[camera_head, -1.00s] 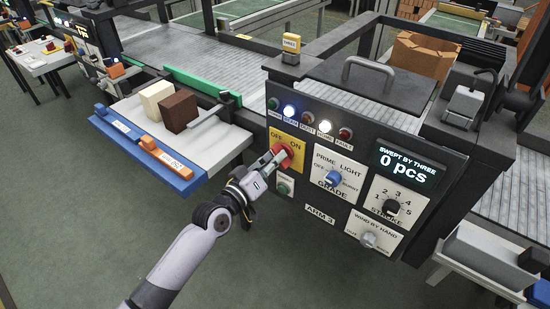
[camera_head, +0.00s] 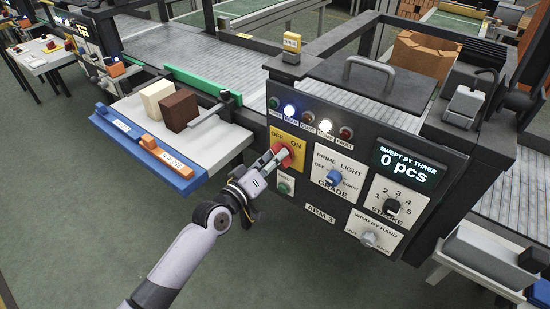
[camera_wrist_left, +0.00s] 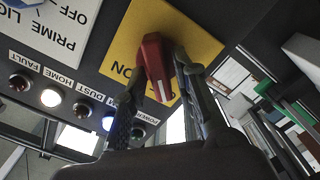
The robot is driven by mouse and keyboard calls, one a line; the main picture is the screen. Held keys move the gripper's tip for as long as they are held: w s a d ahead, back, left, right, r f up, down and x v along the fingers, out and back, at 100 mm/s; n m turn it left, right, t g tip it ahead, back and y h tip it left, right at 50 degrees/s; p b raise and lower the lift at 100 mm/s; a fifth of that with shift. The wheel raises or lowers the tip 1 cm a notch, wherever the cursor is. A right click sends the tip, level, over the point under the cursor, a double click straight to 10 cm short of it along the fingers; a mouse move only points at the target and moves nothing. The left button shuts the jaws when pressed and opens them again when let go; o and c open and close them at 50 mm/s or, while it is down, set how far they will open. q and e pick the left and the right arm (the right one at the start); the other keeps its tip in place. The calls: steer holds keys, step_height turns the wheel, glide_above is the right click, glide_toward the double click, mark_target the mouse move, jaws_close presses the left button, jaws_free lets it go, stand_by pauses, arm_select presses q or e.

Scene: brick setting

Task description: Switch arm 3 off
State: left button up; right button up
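The control panel labelled ARM 3 (camera_head: 320,214) has a yellow plate (camera_head: 276,137) marked OFF and ON, with a red rotary switch (camera_head: 284,155). My left gripper (camera_head: 272,160) is at this switch. In the left wrist view its two fingers (camera_wrist_left: 158,85) lie on either side of the red switch (camera_wrist_left: 153,57) and close in on it. The switch has a white line on its end. The ON label shows beside it; OFF is hidden there. On the lamp row, a blue lamp (camera_head: 289,111) and the white HOME lamp (camera_head: 326,125) are lit. My right gripper is out of view.
A green button (camera_head: 284,187) sits just below the yellow plate. The blue GRADE knob (camera_head: 333,177), black STROKE knob (camera_head: 391,207) and hand-wind knob (camera_head: 370,239) are to the right. A side table (camera_head: 222,146) with a cream and a brown block stands at left.

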arm_select(q)
steer(key=shift+o, duration=0.6)
steer(key=shift+s, duration=0.1)
steer(key=v, duration=1.2)
